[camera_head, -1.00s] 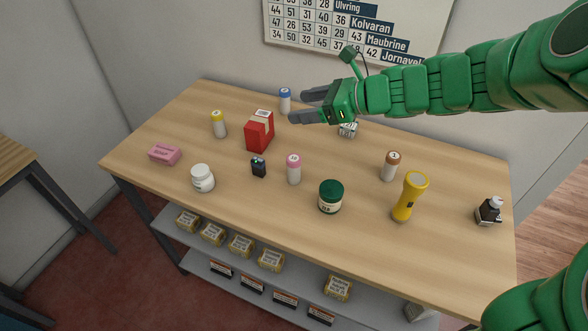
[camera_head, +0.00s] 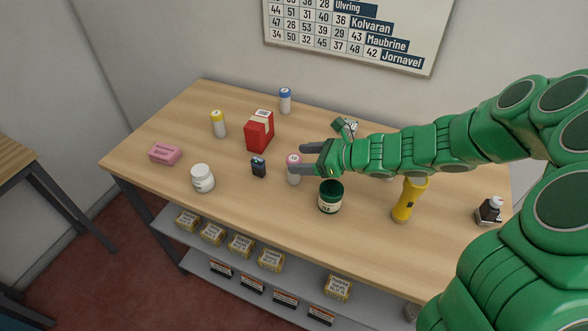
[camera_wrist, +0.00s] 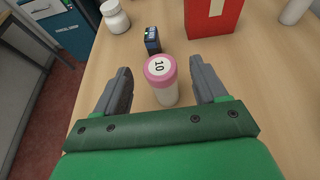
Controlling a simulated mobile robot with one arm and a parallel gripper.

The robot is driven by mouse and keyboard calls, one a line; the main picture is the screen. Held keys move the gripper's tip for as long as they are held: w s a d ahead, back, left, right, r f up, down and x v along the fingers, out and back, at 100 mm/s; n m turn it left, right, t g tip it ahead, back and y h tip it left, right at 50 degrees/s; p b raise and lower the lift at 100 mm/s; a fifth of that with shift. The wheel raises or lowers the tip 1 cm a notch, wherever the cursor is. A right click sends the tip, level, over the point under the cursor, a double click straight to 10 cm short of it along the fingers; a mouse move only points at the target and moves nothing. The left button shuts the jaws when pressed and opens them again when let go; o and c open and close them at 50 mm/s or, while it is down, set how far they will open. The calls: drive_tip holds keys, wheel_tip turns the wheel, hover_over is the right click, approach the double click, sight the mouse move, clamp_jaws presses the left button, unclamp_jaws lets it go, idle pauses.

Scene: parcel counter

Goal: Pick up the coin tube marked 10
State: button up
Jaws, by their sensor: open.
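The coin tube marked 10 (camera_wrist: 165,92) stands upright on the table, white with a pink cap; the number 10 reads on its top in the wrist view. In the head view the tube (camera_head: 293,177) shows partly behind my gripper. My gripper (camera_head: 297,157) is open. In the wrist view its two grey fingers (camera_wrist: 163,78) stand on either side of the tube, with a gap to each side. It holds nothing.
A red box (camera_head: 259,131), a white bottle (camera_head: 203,179), yellow- (camera_head: 219,124) and blue-capped tubes (camera_head: 285,101) and a yellow flashlight (camera_head: 404,203) stand around.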

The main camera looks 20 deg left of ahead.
sight(294, 158)
drive_tip(key=shift+x, duration=2.5)
drive_tip(key=c, duration=1.2)
drive_tip(key=shift+r, duration=0.15)
drive_tip(key=shift+c, duration=0.2)
